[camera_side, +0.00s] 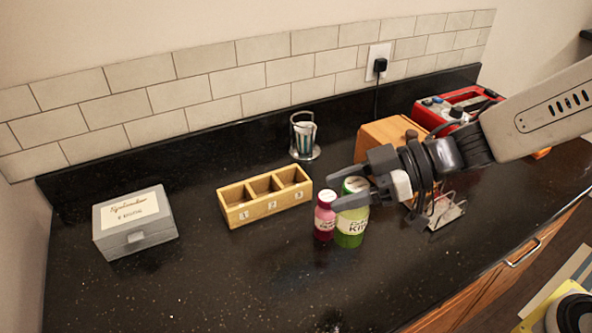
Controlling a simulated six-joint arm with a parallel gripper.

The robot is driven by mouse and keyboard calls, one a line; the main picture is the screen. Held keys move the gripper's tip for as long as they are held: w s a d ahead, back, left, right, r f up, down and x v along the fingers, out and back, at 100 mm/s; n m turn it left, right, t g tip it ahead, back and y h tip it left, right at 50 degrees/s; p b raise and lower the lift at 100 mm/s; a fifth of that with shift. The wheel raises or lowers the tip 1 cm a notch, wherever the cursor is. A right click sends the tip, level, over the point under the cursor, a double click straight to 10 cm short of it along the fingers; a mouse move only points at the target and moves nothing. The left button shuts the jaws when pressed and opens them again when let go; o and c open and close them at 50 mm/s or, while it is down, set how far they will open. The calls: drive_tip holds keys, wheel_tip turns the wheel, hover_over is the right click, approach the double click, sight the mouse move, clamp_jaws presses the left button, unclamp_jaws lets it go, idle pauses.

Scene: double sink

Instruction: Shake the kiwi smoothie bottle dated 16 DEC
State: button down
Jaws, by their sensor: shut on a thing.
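A green bottle (350,234) with a pale label reading "KI…" stands upright right of the counter's middle. No date can be read on it. My gripper (352,190) reaches in from the right and is shut on this green bottle near its top, one finger on the far side and one on the near side. The near finger hides part of the bottle's upper body. I cannot tell whether its base touches the counter. A smaller pink bottle (324,218) with a light cap stands close beside it on the left.
A wooden three-compartment box (240,213) with numbered labels and a grey lidded box (135,238) stand left. Behind are a glass holder (303,140), a wooden box (380,137) and a red appliance (470,98). A wire rack (446,212) is right. The front counter is clear.

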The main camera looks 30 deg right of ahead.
wheel_tip(320, 180, up, 4)
drive_tip(key=shift+f, duration=2.75)
drive_tip(key=shift+r, duration=0.1)
wheel_tip(320, 180, up, 5)
wheel_tip(320, 180, down, 5)
drive_tip(key=shift+f, duration=0.1)
idle(2.4)
idle(0.5)
